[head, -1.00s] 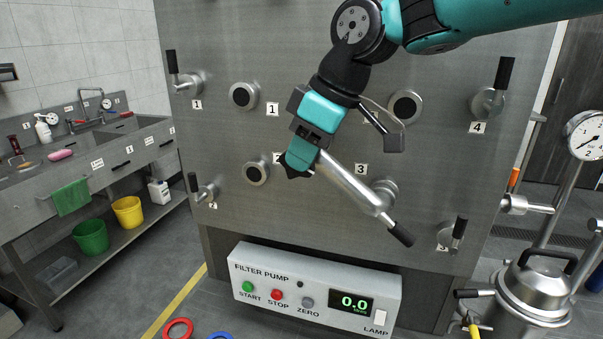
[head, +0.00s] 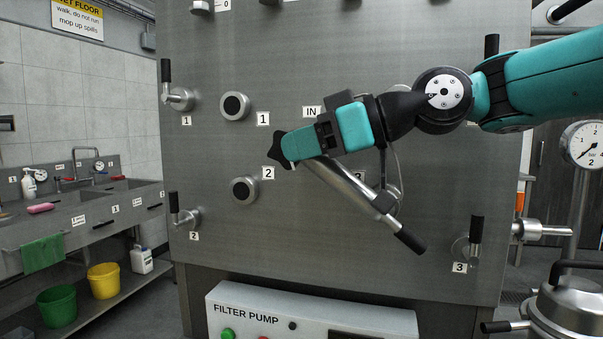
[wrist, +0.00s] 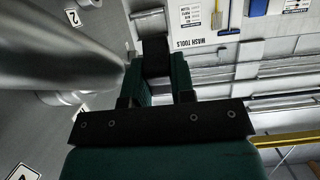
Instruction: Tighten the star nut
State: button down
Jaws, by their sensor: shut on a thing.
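My gripper (head: 298,145) is shut on a black, pointed piece, which looks like the star nut (head: 276,152). It sticks out past the teal fingertips, in front of the steel panel near label 2. The wrist view shows the dark piece (wrist: 155,57) between the two teal fingers. A thick metal tube (head: 345,182) with a black grip at its lower right end runs just below my gripper. Its upper end is hidden behind the fingers, so I cannot tell if it joins the nut.
The steel panel (head: 330,245) carries round black-centred ports (head: 235,106) and black-handled valves (head: 179,98). The filter pump box (head: 310,310) stands below. A steel vessel (head: 575,305) and a gauge (head: 583,145) are at the right. A sink bench (head: 90,215) is at the left.

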jog(key=shift+r+y+b, duration=0.1)
jog(key=shift+y+b, duration=0.3)
jog(key=shift+b, duration=0.15)
jog(key=c, duration=1)
grip_release()
jog(key=shift+o, duration=0.2)
